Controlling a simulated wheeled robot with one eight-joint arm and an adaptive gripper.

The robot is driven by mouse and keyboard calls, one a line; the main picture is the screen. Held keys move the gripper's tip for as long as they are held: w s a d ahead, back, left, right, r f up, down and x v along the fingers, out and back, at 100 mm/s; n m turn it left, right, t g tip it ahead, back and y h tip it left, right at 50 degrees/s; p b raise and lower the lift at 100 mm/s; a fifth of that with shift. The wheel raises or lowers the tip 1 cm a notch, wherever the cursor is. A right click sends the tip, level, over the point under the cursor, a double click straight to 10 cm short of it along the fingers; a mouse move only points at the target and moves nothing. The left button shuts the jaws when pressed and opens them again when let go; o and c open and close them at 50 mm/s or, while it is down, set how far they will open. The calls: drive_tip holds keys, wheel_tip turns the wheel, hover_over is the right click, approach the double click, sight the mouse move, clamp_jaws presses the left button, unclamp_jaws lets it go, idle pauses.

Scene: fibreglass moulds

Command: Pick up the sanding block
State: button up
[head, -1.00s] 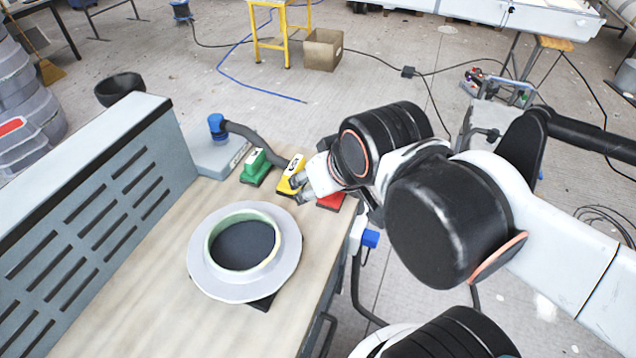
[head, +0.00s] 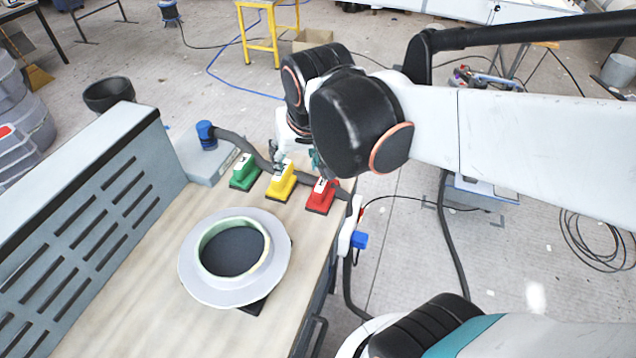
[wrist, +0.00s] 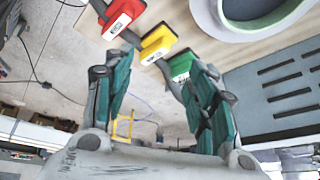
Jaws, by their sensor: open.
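Three sanding blocks stand in a row on the wooden bench top (head: 130,275). They are a green block (head: 245,172), a yellow block (head: 281,183) and a red block (head: 321,197). My gripper (head: 293,161) is open and empty, just behind and above the yellow and red blocks, partly hidden by my arm. In the wrist view its spread fingers (wrist: 158,62) point toward the row. The yellow block (wrist: 158,42) shows between the fingertips, the red block (wrist: 120,18) to the left, and the green block (wrist: 181,66) partly behind the right finger.
A ring-shaped mould (head: 188,268) sits in front of the blocks. A dark hose (head: 240,144) runs behind the row from a grey box with a blue cap (head: 205,130). A slotted grey panel (head: 85,205) borders the bench's left side. The bench's right edge is close to the red block.

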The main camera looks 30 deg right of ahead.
drive_tip(key=w+d+f+m+g+p, duration=0.2)
drive_tip(key=w+d+m, duration=0.2)
drive_tip(key=w+d, duration=0.15)
drive_tip(key=m+g, duration=0.2)
drive_tip(key=m, duration=0.1)
approach(323, 181)
drive_tip(key=f+b, duration=0.1)
drive_tip(key=f, duration=0.2)
drive_tip(key=f+b, duration=0.1)
drive_tip(key=f, duration=0.1)
drive_tip(key=shift+d+b, duration=0.3)
drive_tip(key=shift+d, duration=0.05)
drive_tip(key=shift+w+f+b, duration=0.2)
drive_tip(key=shift+f+b, duration=0.15)
drive_tip(key=shift+f, duration=0.55)
drive_tip(key=shift+w+f+b, duration=0.15)
drive_tip(key=shift+f+b, duration=0.25)
drive_tip(key=shift+f, duration=0.5)
drive_tip(key=shift+w+f+b, duration=0.2)
drive_tip(key=shift+f+b, duration=0.15)
drive_tip(key=shift+f, duration=0.55)
drive_tip(key=shift+r, duration=0.1)
drive_tip(key=shift+c, duration=0.3)
clamp_jaws()
